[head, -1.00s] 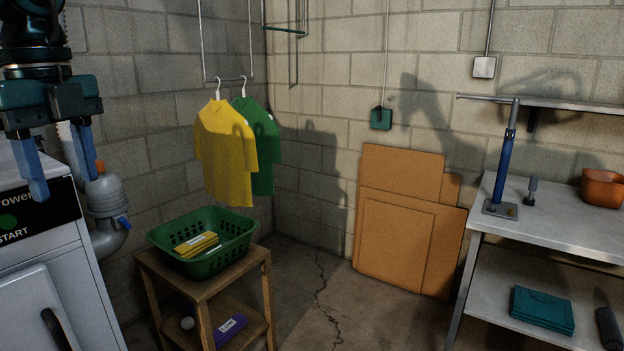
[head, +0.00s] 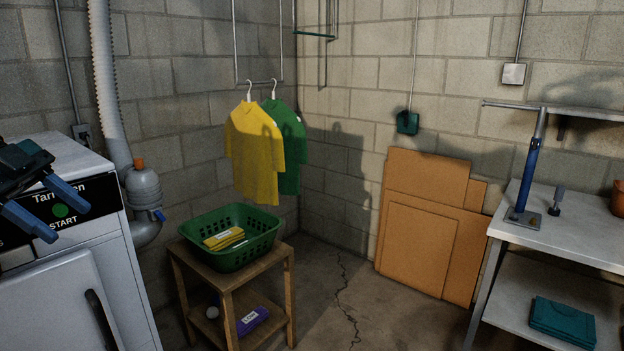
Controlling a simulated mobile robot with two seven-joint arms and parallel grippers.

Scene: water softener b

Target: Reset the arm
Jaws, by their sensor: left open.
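My left gripper (head: 46,210) is at the left edge of the head view, in front of the white machine (head: 60,300) with a black panel and a green START button (head: 60,211). Its two blue fingers are spread apart with nothing between them. The gripper covers part of the machine's panel and top. Most of my left arm is outside the picture. My right gripper and right arm are not in view.
A wooden stand (head: 229,283) holds a green basket (head: 262,254) with yellow cloth. Yellow (head: 255,155) and green (head: 289,140) shirts hang behind it. Cardboard sheets (head: 425,230) lean on the wall. A metal table (head: 570,225) stands at right. The middle floor is clear.

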